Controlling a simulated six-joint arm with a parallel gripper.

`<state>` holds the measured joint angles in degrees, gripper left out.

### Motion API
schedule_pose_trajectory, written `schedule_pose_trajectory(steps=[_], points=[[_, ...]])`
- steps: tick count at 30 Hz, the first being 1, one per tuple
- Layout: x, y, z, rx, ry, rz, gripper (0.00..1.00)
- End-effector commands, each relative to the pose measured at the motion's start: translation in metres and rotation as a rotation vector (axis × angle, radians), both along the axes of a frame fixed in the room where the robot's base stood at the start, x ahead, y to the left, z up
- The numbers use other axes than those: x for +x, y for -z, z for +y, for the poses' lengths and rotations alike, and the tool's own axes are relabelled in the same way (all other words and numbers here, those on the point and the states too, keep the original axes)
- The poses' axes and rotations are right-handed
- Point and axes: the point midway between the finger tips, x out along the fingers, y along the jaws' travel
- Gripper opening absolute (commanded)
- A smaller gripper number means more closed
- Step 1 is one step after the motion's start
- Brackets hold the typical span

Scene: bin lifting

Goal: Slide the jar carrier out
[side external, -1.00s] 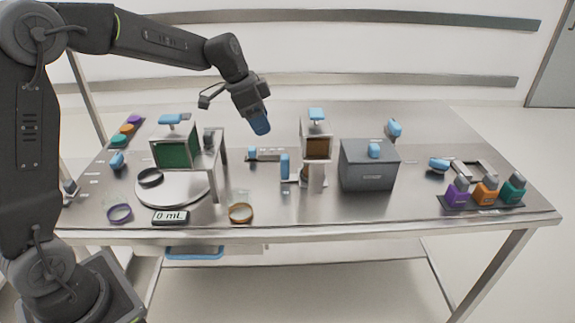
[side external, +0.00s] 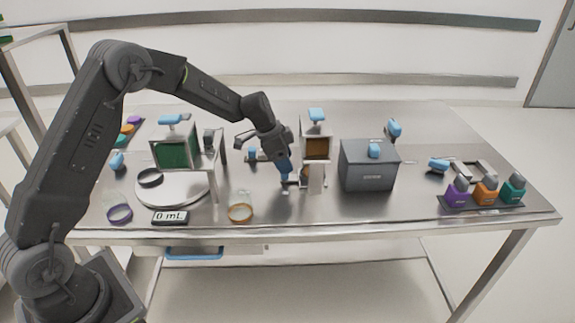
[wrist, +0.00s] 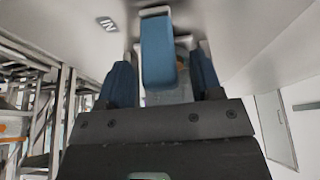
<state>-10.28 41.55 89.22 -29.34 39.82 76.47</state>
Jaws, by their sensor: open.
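The jar carrier is a low pale plate with an upright blue handle, under the brown-windowed dispenser (side external: 317,147). In the wrist view the blue handle (wrist: 157,52) stands between the two blue fingertips of my gripper (wrist: 161,82), with a gap visible on each side. In the side view my gripper (side external: 286,177) is down at the handle, left of the dispenser, and covers most of it. My gripper is open. Part of a jar shows behind the handle in the wrist view, mostly hidden.
A grey box (side external: 368,168) with a blue handle stands right of the dispenser. Colored bottles (side external: 486,191) stand far right.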

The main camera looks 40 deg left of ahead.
Motion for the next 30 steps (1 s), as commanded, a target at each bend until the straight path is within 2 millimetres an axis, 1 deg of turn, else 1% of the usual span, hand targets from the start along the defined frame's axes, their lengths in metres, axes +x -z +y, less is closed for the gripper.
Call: schedule_pose_trajectory(steps=[1, 3, 6, 16, 30], points=[[0.002, 0.007, -0.002, 0.0, 0.0, 0.0, 0.6], [0.004, 0.013, -0.004, 0.0, 0.0, 0.0, 0.6], [0.006, 0.018, -0.005, 0.0, 0.0, -0.001, 0.6], [0.007, 0.021, -0.006, 0.001, -0.001, -0.002, 0.6], [0.007, 0.021, -0.006, 0.001, -0.001, -0.002, 0.15]])
